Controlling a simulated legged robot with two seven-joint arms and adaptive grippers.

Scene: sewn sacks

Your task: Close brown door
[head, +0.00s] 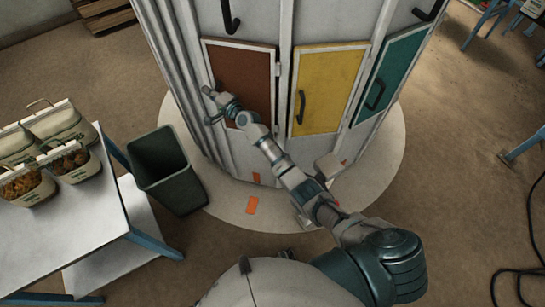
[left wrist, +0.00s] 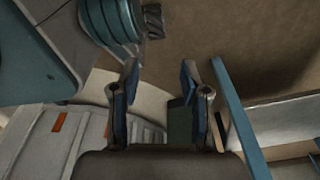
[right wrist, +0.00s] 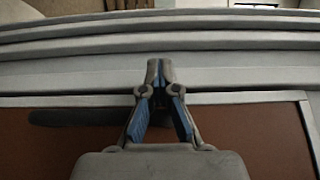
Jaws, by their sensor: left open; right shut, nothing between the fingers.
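The brown door (head: 243,75) is a white-edged panel in the pale column, left of the yellow door. It looks flush or nearly flush with the column; I cannot tell if a thin gap is left. My right gripper (head: 210,92) is shut and empty at the door's left edge, over the handle area. In the right wrist view the fingertips (right wrist: 160,65) overlap the white edge of the brown door (right wrist: 240,130), and its dark handle (right wrist: 75,117) lies behind the left finger. Contact is unclear. My left gripper (left wrist: 160,82) is open and empty, outside the head view.
A yellow door (head: 328,85) and a teal door (head: 390,75) sit to the right, both looking shut. A dark green bin (head: 165,170) stands left of the column. A white table (head: 65,225) with baskets (head: 60,125) is at far left.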

